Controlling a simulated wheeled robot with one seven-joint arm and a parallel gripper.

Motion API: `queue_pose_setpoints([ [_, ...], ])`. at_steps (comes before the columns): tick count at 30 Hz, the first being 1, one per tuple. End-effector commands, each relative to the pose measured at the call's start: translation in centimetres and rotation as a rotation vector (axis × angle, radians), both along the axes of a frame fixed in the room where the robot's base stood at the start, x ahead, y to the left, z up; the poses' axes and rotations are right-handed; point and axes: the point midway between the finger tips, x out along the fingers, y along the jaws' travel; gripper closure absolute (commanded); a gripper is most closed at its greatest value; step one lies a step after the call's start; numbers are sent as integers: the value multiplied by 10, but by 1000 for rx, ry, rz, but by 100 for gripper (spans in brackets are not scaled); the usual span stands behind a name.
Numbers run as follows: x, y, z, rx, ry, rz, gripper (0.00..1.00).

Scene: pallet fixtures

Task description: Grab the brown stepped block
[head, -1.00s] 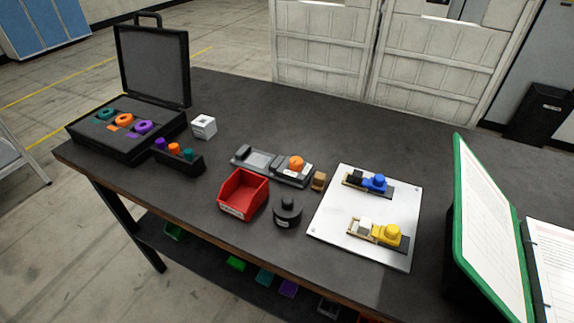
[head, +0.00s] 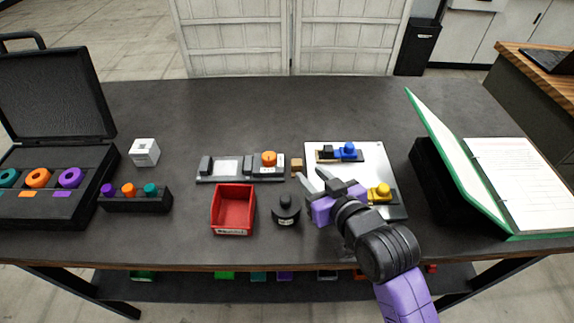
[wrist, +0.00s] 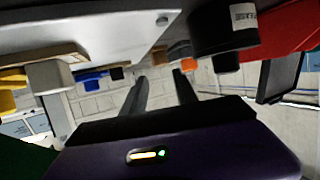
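The small brown stepped block (head: 297,165) sits on the dark table in the head view, between the grey fixture with the orange knob (head: 269,159) and the white plate (head: 376,155). In the wrist view, which looks upside down, a brown block (wrist: 178,54) shows just beyond the fingers. My gripper (head: 311,175) is purple with grey fingers. It reaches in over the left part of the white plate, with its fingertips close in front of the block and to its right. The fingers are apart with nothing between them, and I see no contact with the block.
The black weight-like cylinder (head: 286,209) and the red bin (head: 233,208) stand left of my gripper. The blue-knob fixture (head: 347,151) and yellow-knob fixture (head: 380,193) are on the plate. A green-edged binder (head: 460,170) stands at right. The table's back is clear.

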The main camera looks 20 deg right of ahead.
Motion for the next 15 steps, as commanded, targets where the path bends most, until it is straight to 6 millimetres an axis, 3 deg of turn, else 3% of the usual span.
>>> queue_pose_setpoints([
  [15,56,7,-23,1,-2,1,65],
])
